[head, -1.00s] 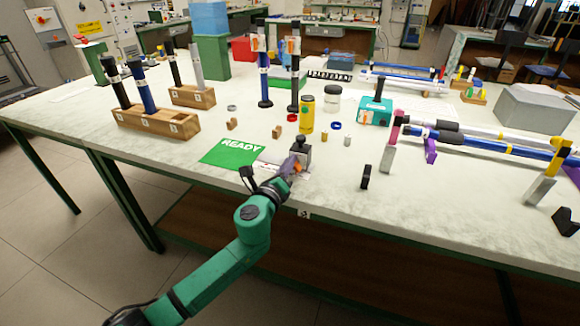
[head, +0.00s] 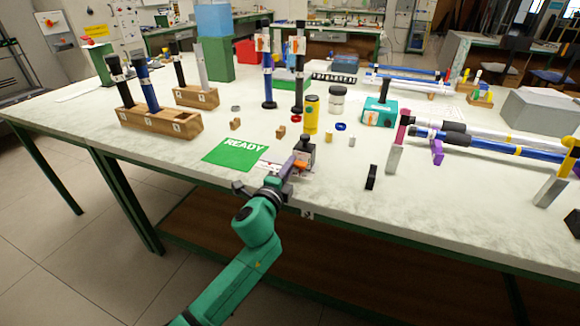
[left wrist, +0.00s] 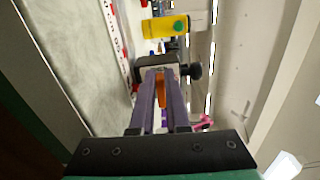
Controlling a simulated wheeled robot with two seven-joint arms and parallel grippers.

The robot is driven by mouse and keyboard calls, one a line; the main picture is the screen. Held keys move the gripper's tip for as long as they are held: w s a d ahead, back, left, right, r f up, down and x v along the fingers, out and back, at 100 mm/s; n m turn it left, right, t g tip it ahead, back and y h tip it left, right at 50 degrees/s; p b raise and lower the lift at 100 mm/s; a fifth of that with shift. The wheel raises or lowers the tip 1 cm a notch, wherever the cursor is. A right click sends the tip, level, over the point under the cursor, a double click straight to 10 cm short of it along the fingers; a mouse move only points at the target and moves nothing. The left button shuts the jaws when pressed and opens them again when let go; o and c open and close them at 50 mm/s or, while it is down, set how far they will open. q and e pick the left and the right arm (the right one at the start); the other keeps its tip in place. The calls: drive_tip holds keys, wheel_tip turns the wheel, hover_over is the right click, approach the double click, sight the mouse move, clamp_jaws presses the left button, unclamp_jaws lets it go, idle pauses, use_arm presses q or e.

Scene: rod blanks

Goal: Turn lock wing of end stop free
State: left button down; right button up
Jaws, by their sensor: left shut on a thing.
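The end stop (head: 307,149) is a small dark block with a black knob, standing near the front edge of the table, right of the green READY mat. Its orange lock wing (head: 301,165) sticks out on the near side, towards my left gripper (head: 290,170). In the left wrist view, the purple fingers (left wrist: 160,100) are shut on the orange wing (left wrist: 160,88), with the grey block (left wrist: 150,66) just beyond and the black knob (left wrist: 194,70) to its right. The fingers partly hide the wing. My right gripper is not in view.
The READY mat (head: 236,154) lies left of the end stop. A yellow cylinder (head: 312,114) stands behind it, with a small black upright piece (head: 371,177) to the right. Wooden racks (head: 160,122) with rods stand at the left. The table's front edge is close below the gripper.

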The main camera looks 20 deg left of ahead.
use_arm(q)
drive_tip(key=shift+f+n, duration=0.15)
drive_tip(key=shift+n, duration=0.15)
drive_tip(key=c, duration=0.9)
unclamp_jaws()
drive_tip(key=s+b, duration=0.1)
drive_tip(key=s, duration=1.3)
drive_tip(key=shift+s+a, duration=0.3)
drive_tip(key=shift+a, duration=0.15)
